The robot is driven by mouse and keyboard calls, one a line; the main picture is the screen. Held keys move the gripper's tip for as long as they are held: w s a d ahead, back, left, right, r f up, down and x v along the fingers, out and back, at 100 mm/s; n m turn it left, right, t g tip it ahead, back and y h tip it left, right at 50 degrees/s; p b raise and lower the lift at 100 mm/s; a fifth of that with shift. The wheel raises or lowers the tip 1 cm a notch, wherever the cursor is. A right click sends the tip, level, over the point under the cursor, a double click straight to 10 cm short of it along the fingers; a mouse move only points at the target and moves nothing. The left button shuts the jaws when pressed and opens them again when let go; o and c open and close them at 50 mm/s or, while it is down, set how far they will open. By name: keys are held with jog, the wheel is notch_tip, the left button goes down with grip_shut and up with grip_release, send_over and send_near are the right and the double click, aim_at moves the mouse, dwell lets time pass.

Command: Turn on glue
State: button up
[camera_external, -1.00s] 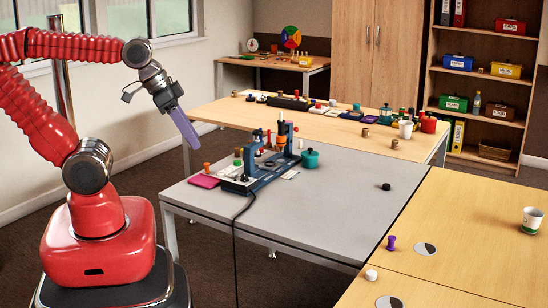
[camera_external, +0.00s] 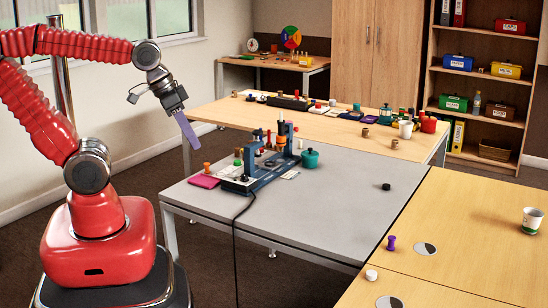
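A dark blue bench device (camera_external: 254,183) stands on the grey table, with small orange, green, white and red parts on it and a dark cable running over the table's front edge. It may be the glue unit; no label or switch can be read at this size. My gripper (camera_external: 191,137) hangs in the air to the upper left of the device, clear of it. Its purple fingers point down and to the right and overlap in this view, so the gap between them is hidden.
A magenta block (camera_external: 204,181) lies left of the device and a teal pot (camera_external: 310,161) stands right of it. The grey table (camera_external: 335,210) is mostly clear on its right, apart from a black puck (camera_external: 386,187). A wooden table (camera_external: 340,130) behind carries several small things.

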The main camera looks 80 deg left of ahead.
jog(key=w+a+f+n+g, duration=0.1)
jog(key=a, duration=0.3)
jog(key=w+a+f+n, duration=0.2)
jog(key=a, duration=0.2)
jog(key=w+a+f+n+g, duration=0.1)
jog(key=a+f, duration=0.1)
jog(key=a, duration=0.3)
jog(key=shift+w+a+f+g+y, duration=0.1)
jog(key=shift+w+f+g+y, duration=0.1)
jog(key=shift+w+g+y, duration=0.15)
grip_shut()
jog(key=w+a+f+n, duration=0.2)
jog(key=w+a, duration=0.1)
jog(key=a, duration=0.6)
jog(key=w+a+f+n, duration=0.2)
jog(key=w+a+f, duration=0.1)
jog(key=a, duration=0.7)
jog(key=shift+w+a+y, duration=0.3)
jog(key=shift+w+y, duration=0.15)
jog(key=shift+w, duration=0.35)
send_over(232, 175)
jog(key=x, duration=0.4)
jog(key=s+d+x, duration=0.1)
jog(key=x, duration=0.2)
jog(key=s+x, duration=0.1)
jog(key=x, duration=0.3)
jog(key=shift+d+f, duration=0.3)
jog(key=shift+f, duration=0.35)
jog(key=shift+w+f, duration=0.1)
jog(key=shift+f, duration=0.65)
